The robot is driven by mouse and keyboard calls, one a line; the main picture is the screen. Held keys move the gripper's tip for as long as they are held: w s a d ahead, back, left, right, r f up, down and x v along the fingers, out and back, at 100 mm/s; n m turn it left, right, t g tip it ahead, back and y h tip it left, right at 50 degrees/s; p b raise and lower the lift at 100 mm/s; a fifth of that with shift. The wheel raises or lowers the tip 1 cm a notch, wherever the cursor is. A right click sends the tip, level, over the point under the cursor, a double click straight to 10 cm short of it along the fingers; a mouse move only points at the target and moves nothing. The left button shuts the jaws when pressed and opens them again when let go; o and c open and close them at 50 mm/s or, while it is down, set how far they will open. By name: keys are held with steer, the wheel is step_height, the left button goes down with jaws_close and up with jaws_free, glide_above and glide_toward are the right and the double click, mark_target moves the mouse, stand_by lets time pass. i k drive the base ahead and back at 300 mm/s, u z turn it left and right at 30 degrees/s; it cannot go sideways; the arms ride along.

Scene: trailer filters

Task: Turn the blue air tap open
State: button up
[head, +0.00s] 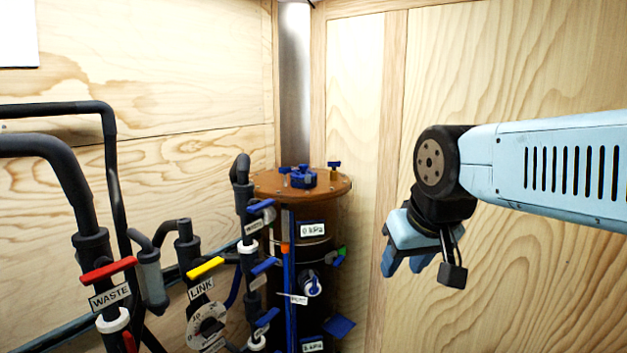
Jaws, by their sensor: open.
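Several blue tap handles show, and I cannot read a label that marks one as air. Other blue handles sit on the pipework left of the tank: an upper one (262,206), a middle one (265,266) and a lower one (267,317). My gripper (405,268) is open and empty, its blue fingers pointing down. It appears right of the tank, apart from every tap.
A red handle (108,269) labelled WASTE and a yellow handle (206,267) labelled LINK stand on dark pipes at the left. A blue fitting (303,178) sits mid-lid. The tank carries kPa displays (312,229). Wooden walls enclose the corner; the right side is otherwise clear.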

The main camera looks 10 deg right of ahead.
mark_target(334, 165)
steer(key=u, duration=0.05)
steer(key=k, duration=0.7)
steer(key=z, duration=0.2)
steer(key=i, duration=0.75)
steer(key=u, duration=0.1)
steer(key=k, duration=0.6)
steer(key=u, duration=0.6)
steer(key=i, duration=1.25)
steer(key=z, duration=0.1)
